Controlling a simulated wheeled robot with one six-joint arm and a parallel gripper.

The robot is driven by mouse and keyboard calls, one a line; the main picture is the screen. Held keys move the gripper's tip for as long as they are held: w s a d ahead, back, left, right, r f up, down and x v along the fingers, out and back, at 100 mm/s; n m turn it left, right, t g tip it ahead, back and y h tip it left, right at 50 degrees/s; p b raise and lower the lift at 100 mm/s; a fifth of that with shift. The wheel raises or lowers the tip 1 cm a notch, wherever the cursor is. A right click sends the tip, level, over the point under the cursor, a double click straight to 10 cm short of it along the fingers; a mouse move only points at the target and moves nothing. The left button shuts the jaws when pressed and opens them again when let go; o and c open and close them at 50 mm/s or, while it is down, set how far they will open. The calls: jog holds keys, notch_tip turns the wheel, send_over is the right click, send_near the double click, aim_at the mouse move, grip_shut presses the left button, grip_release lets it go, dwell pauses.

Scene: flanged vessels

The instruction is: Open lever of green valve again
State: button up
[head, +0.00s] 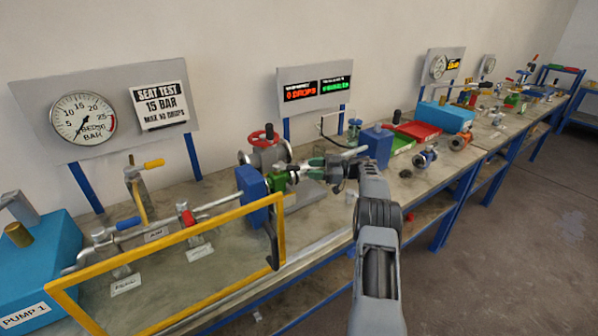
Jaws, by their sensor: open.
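The green valve (277,184) sits on the bench, right beside a blue block on the pipe line. Its lever cannot be made out clearly. A pale rod with a dark green part (317,161) shows just above my gripper, and I cannot tell whether it belongs to the valve. My gripper (300,174) is open, immediately right of the green valve, and my arm reaches in from the lower right. The fingers overlap the valve's fittings in this view, so contact cannot be told.
A yellow frame (183,236) with a black handle stands in front of the pipe line. A blue block (252,186) and a red handwheel (265,135) are left of and behind the valve. A display (317,91) stands behind. Flanged parts (425,158) crowd the bench to the right.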

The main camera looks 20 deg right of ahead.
jog(key=shift+b+v, duration=0.3)
jog(key=shift+v, duration=2.65)
jog(key=shift+c, duration=0.4)
